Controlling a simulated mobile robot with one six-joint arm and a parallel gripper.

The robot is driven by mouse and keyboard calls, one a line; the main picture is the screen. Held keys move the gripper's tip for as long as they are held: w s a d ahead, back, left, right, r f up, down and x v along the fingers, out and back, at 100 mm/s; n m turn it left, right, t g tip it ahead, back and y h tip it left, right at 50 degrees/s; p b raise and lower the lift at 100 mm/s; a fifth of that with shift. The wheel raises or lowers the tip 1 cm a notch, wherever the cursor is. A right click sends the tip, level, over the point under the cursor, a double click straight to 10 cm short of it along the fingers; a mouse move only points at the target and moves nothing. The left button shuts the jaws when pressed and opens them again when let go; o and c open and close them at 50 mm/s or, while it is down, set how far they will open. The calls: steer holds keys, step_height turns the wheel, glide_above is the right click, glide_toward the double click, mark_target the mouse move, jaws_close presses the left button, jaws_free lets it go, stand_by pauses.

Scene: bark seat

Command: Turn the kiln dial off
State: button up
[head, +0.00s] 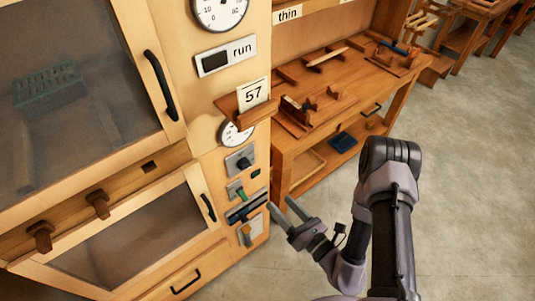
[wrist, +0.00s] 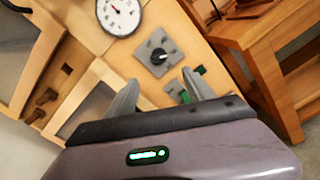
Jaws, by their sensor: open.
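The kiln (head: 150,270) is a wooden cabinet with glazed doors on the left of the head view. Its dial (head: 243,162) is a dark knob on a grey square plate, on the narrow panel right of the doors. The dial also shows in the wrist view (wrist: 159,57), ahead of and between my fingertips, with a pale mark on the knob. My gripper (head: 281,211) is open and empty, just right of the panel and below the dial. In the wrist view my gripper (wrist: 160,88) has its fingers spread apart, not touching the dial.
Below the dial are a green switch (head: 237,191) and a dark bar (head: 246,207). A round gauge (head: 236,134) and a card reading 57 (head: 253,94) are above it. A wooden workbench (head: 290,155) stands close on the right. The grey floor (head: 470,190) is clear.

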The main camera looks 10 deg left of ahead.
mark_target(247, 168)
steer(key=b+x, duration=0.1)
steer(key=x, duration=1.6)
steer(key=shift+s+a, duration=0.1)
steer(key=shift+a, duration=0.15)
steer(key=shift+c, duration=0.4)
jaws_close()
